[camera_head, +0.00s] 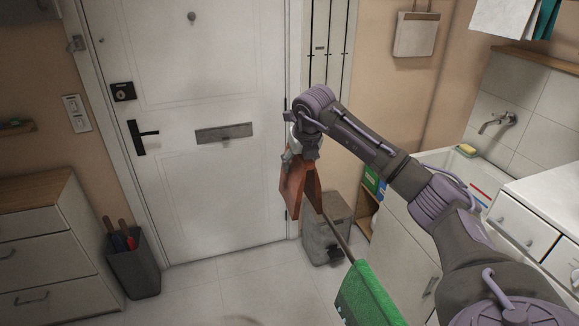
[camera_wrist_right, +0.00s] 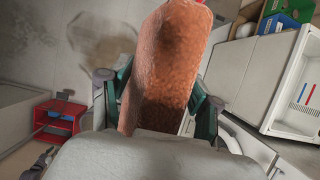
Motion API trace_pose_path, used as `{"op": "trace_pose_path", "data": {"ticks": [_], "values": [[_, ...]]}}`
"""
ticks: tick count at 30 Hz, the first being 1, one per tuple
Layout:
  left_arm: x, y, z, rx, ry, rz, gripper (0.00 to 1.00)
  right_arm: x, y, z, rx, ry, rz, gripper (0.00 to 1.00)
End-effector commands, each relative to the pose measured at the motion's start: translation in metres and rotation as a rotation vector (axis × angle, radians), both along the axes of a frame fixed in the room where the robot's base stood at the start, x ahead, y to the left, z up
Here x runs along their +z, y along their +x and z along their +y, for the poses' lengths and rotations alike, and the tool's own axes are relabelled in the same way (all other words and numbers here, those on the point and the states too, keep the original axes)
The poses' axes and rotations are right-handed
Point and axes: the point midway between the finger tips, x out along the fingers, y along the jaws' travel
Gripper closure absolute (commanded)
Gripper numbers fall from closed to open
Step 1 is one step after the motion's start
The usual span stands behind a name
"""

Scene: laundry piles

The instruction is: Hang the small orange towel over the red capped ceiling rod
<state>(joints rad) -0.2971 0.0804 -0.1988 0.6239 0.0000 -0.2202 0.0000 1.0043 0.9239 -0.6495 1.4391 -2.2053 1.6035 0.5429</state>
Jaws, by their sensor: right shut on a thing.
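The small orange towel (camera_head: 293,186) hangs folded below my right gripper (camera_head: 303,150), which is shut on it. In the right wrist view the towel (camera_wrist_right: 165,70) stands between the two fingers of my right gripper (camera_wrist_right: 160,112) and hides much of what lies beyond. A thin brown rod (camera_head: 337,232) runs from behind the towel's lower right edge down to a green cloth (camera_head: 367,297). I cannot tell whether the towel touches the rod. Its near end is hidden in the head view. A small red bit (camera_wrist_right: 201,2) shows at the towel's top edge in the wrist view. My left gripper is out of view.
A white door (camera_head: 210,80) stands behind the towel. A grey bin (camera_head: 330,222) stands on the floor beyond it. A dark bin with tools (camera_head: 133,265) and drawers (camera_head: 45,245) are at left. A sink (camera_head: 450,165) and white cabinet (camera_head: 535,205) are at right.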

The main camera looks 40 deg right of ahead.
Motion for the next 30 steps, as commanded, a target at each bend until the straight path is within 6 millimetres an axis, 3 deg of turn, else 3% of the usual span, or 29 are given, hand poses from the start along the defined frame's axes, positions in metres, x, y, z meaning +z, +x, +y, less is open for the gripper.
{"op": "trace_pose_path", "data": {"ticks": [11,12,30], "values": [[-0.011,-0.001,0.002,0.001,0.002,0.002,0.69,-0.001,-0.019,-0.060,-0.004,-0.001,-0.001,0.79],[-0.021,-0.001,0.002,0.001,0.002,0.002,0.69,-0.015,-0.019,-0.057,0.001,0.000,0.002,0.79],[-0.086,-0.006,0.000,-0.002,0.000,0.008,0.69,-0.111,-0.018,-0.057,0.000,0.000,0.000,0.79]]}}
